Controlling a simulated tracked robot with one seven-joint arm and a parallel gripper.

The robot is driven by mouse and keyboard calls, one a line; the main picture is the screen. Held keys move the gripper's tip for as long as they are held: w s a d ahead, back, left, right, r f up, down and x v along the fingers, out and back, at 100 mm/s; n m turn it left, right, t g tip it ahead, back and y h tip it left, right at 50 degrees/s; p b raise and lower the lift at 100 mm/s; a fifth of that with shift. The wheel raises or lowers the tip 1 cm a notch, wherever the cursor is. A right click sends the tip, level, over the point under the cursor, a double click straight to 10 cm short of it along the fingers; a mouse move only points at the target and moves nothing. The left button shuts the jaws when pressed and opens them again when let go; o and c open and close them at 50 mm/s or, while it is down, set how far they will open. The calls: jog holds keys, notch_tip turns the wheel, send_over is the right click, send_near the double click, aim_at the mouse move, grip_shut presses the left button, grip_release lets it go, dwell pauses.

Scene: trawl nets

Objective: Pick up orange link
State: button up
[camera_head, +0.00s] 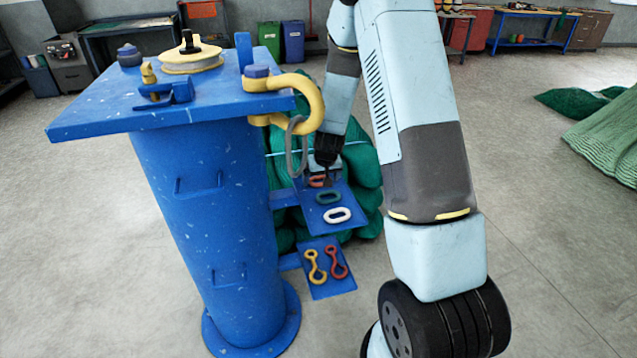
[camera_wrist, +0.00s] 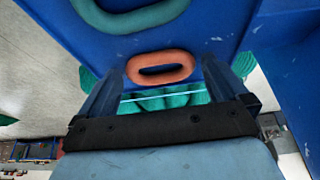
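The orange link (camera_wrist: 160,54) is an oval ring lying on the blue upper shelf, near its edge. In the wrist view it sits centred between the tips of my gripper (camera_wrist: 153,75), whose two dark fingers stand apart. Nothing shows held between them. In the head view my gripper (camera_head: 322,172) is over the shelf's back part, and the orange link (camera_head: 316,182) is partly hidden by it. A green link (camera_head: 328,197) and a white link (camera_head: 337,215) lie in front of it on the same shelf (camera_head: 350,193).
A lower blue shelf (camera_head: 335,290) holds a yellow piece (camera_head: 314,266) and a red piece (camera_head: 336,262). The blue post (camera_head: 215,220) stands left of the shelves. A yellow shackle (camera_head: 313,100) with a grey ring (camera_head: 291,148) hangs above. Green netting (camera_head: 368,185) is behind.

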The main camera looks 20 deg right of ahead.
jog(key=c, duration=1.1)
jog(key=shift+o, duration=0.2)
